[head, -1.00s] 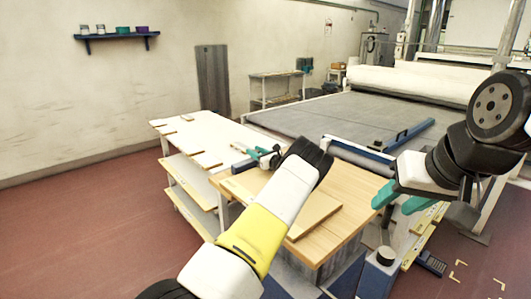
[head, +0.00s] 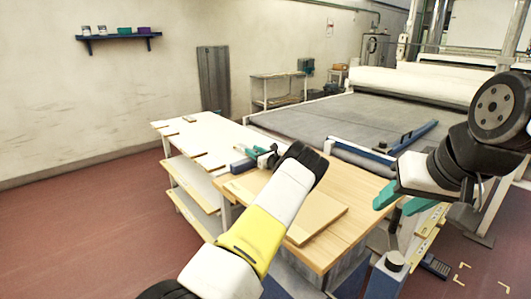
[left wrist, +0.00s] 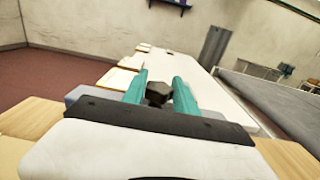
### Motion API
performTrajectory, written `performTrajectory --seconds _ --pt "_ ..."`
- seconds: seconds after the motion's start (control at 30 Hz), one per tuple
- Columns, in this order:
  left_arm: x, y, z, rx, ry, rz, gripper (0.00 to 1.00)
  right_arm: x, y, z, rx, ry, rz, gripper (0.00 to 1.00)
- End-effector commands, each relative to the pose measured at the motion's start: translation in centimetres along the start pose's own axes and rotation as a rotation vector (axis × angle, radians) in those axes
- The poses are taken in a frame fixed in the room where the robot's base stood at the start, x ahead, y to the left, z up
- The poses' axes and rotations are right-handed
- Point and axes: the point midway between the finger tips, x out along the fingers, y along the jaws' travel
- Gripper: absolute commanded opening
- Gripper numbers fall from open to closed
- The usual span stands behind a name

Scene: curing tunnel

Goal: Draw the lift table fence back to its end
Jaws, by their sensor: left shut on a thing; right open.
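The lift table (head: 362,195) has a pale wooden top and stands in the middle of the head view. The fence (head: 240,167), a blue-grey bar, lies at its far left end, largely hidden by my left arm; it also shows behind the fingers in the left wrist view (left wrist: 80,93). My left gripper (head: 262,156) is at the fence, its teal fingers shut on a dark knob (left wrist: 158,93), which seems to be the fence's. My right gripper (head: 400,200) is open and empty, over the table's right side.
A loose board (head: 322,210) lies on the lift table. A white shelved cart (head: 205,135) with thin boards adjoins on the left. The grey conveyor bed (head: 350,118) with a blue bar (head: 415,136) lies beyond. Red floor is free at left.

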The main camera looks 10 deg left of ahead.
Motion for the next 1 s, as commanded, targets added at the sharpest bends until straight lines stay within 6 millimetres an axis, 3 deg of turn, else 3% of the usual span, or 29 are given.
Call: performTrajectory --seconds 0.13,0.17,0.27,0.67,1.0 --pt "0.2 -0.1 0.3 0.000 -0.003 -0.004 0.00 0.0 0.0 0.0 0.000 0.000 0.000 0.44" --pt "0.2 -0.1 0.3 0.000 -0.003 -0.004 0.36 0.0 0.0 0.0 0.000 0.000 0.000 0.44" --pt "0.2 0.0 0.3 0.000 -0.003 -0.003 0.56 0.0 0.0 0.0 0.000 0.000 0.000 0.44" --pt "-0.6 -0.1 0.2 0.001 -0.001 -0.004 0.56 0.0 0.0 0.0 0.000 0.000 0.000 0.44" --pt "-6.0 -0.1 0.2 0.002 -0.002 -0.005 0.56 0.0 0.0 0.0 0.000 0.000 0.000 0.44"
